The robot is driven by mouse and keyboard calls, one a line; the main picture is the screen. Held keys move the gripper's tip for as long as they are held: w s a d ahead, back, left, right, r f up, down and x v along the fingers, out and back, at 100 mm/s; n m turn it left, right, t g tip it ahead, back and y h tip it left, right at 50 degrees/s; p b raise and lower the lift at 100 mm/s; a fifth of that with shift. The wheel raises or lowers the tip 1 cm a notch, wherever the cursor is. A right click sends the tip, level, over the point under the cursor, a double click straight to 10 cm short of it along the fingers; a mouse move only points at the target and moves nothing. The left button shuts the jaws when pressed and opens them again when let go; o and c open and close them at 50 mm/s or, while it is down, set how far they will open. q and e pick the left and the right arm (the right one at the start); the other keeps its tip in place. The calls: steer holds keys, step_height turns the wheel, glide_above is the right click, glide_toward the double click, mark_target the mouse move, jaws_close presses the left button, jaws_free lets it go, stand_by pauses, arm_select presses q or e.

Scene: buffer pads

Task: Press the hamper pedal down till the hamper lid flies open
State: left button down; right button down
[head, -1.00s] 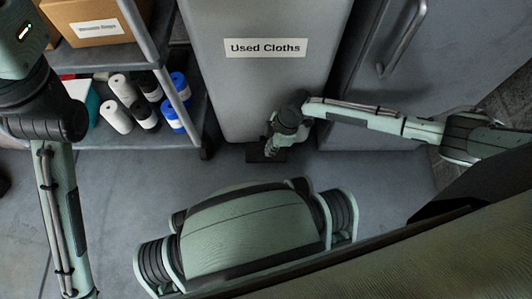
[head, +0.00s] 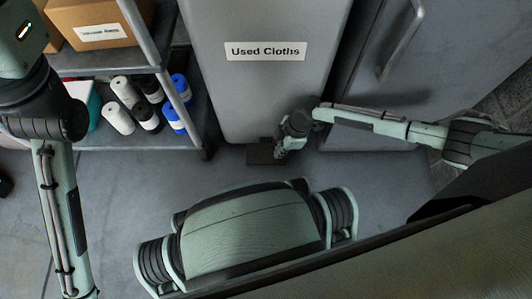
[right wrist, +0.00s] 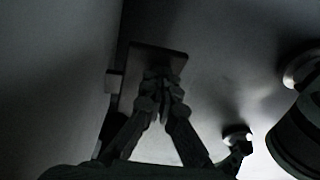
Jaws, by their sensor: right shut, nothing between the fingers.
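The hamper (head: 255,95) is a tall grey bin labelled "Used Cloths" in the head view. Its top and lid are outside the picture. The pedal (head: 258,153) is a dark flat plate low at the hamper's front, near the floor. My right gripper (head: 280,154) is shut and empty at the pedal's right side. In the right wrist view the pedal (right wrist: 160,58) is a dark plate, and the closed fingertips (right wrist: 160,95) overlap its near part. I cannot tell whether they touch it. My left gripper is not in view.
A shelf rack (head: 170,95) with rolls and a cardboard box (head: 98,22) stands left of the hamper. A grey cabinet (head: 400,75) with a bar handle stands to the right. The floor (head: 120,190) in front is clear.

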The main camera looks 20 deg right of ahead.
steer(key=v, duration=0.7)
steer(key=shift+r, duration=0.25)
steer(key=shift+s+d, duration=0.1)
steer(key=shift+s, duration=0.05)
stand_by(0.8)
